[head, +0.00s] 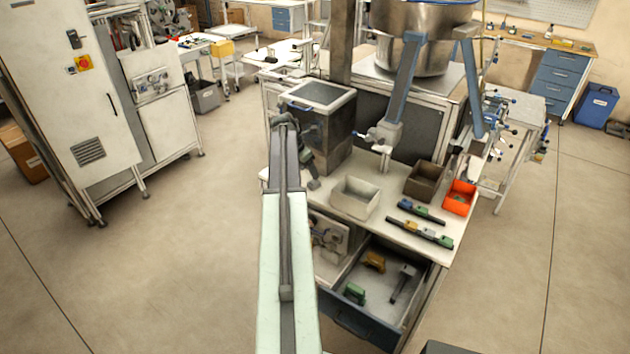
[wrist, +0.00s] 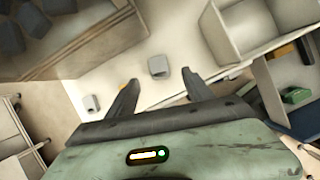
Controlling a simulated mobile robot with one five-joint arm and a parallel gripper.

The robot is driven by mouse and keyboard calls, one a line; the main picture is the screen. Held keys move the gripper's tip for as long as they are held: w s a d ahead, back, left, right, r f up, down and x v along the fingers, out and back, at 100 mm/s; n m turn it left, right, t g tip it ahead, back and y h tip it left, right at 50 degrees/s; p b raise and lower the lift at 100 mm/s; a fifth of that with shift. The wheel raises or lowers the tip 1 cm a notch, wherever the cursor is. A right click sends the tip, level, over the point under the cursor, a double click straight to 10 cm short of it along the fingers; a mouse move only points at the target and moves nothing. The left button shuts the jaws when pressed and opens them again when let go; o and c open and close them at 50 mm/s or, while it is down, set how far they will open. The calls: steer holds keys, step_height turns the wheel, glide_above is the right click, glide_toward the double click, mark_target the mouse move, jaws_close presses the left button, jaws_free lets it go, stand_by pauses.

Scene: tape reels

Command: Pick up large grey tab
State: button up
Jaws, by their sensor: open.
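In the wrist view a light grey block-like tab (wrist: 158,67) sits on a pale surface, ahead of and between the fingertips of my gripper (wrist: 157,84). My gripper is open and empty, with the tab apart from both fingers. A smaller-looking grey piece (wrist: 91,102) lies to the left of the left finger. A bit of orange shows beside that finger, mostly hidden.
A pale open bin (head: 355,198), a brown bin (head: 425,181) and an orange bin (head: 460,197) stand on the bench. Rows of coloured pieces (head: 420,233) lie in front. An open drawer (head: 362,326) below holds a green piece (head: 355,293). A grey machine box (head: 318,95) stands behind my gripper.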

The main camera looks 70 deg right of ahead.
mark_target(313, 183)
steer(key=b+x, duration=0.7)
steer(key=x, duration=0.1)
steer(key=shift+w+a+f, duration=0.15)
steer(key=shift+w, duration=0.1)
jaws_close()
step_height(313, 183, up, 10)
steer(key=p, duration=0.9)
